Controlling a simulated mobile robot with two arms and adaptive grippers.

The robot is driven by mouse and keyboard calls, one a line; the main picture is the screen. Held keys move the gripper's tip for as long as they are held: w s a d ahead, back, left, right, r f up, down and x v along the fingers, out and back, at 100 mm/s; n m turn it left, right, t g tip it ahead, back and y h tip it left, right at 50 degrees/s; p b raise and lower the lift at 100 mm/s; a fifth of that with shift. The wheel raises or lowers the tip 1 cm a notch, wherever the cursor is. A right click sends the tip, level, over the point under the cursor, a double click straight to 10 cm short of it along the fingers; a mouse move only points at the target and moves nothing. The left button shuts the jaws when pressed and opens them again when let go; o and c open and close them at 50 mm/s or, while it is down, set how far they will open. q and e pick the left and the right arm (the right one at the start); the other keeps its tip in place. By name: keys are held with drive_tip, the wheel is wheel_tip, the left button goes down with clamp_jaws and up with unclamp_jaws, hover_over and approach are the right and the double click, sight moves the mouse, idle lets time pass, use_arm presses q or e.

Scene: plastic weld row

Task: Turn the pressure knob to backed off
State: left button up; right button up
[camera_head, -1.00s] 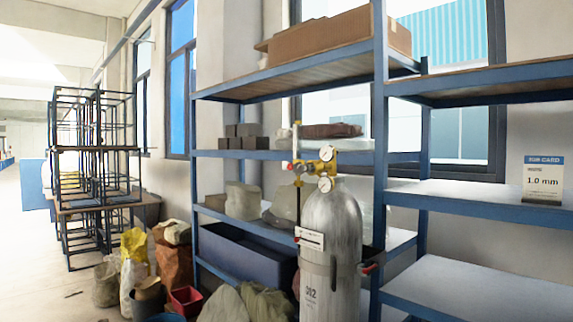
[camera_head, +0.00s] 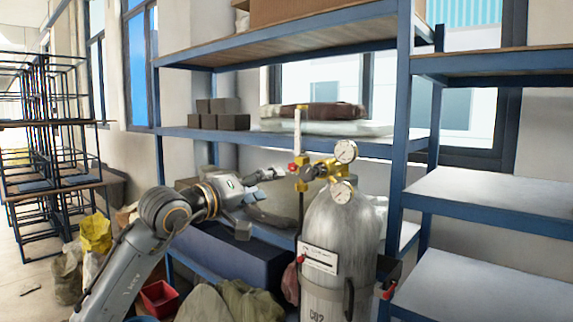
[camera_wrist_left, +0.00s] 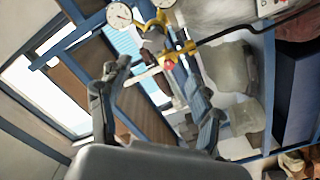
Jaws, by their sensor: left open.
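The brass regulator (camera_head: 325,168) sits on top of the grey CO2 cylinder (camera_head: 340,235), with two round gauges (camera_head: 345,151). A dark grey knob (camera_head: 311,173) projects from its front; it also shows in the left wrist view (camera_wrist_left: 153,40). A small red knob (camera_head: 293,167) is beside it by the upright flow tube. I cannot read the knob's setting. My left gripper (camera_head: 265,201) is open and empty, left of the regulator and apart from it. In the left wrist view its spread fingers (camera_wrist_left: 160,75) have the red knob (camera_wrist_left: 169,65) between them in the picture. My right gripper is not in view.
Blue shelving (camera_head: 402,130) stands behind and to the right of the cylinder. Grey blocks (camera_head: 218,114) and a blue bin (camera_head: 230,250) are on the left shelves. Sacks (camera_head: 245,303) and a red box (camera_head: 160,297) lie below. The right shelf boards (camera_head: 490,190) are bare.

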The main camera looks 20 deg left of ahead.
sight(304, 173)
use_arm(q)
drive_tip(key=p+x, duration=0.2)
drive_tip(key=x, duration=0.2)
drive_tip(key=p+x, duration=0.2)
drive_tip(key=x, duration=0.2)
drive_tip(key=r+p+x, duration=0.1)
drive_tip(key=p+x, duration=0.1)
drive_tip(key=x, duration=0.2)
drive_tip(key=shift+s+d, duration=0.1)
drive_tip(key=shift+d, duration=0.2)
drive_tip(key=shift+w+d+p, duration=0.25)
drive_tip(key=shift+w+p, duration=0.1)
drive_tip(key=shift+w, duration=0.3)
drive_tip(key=shift+f, duration=0.1)
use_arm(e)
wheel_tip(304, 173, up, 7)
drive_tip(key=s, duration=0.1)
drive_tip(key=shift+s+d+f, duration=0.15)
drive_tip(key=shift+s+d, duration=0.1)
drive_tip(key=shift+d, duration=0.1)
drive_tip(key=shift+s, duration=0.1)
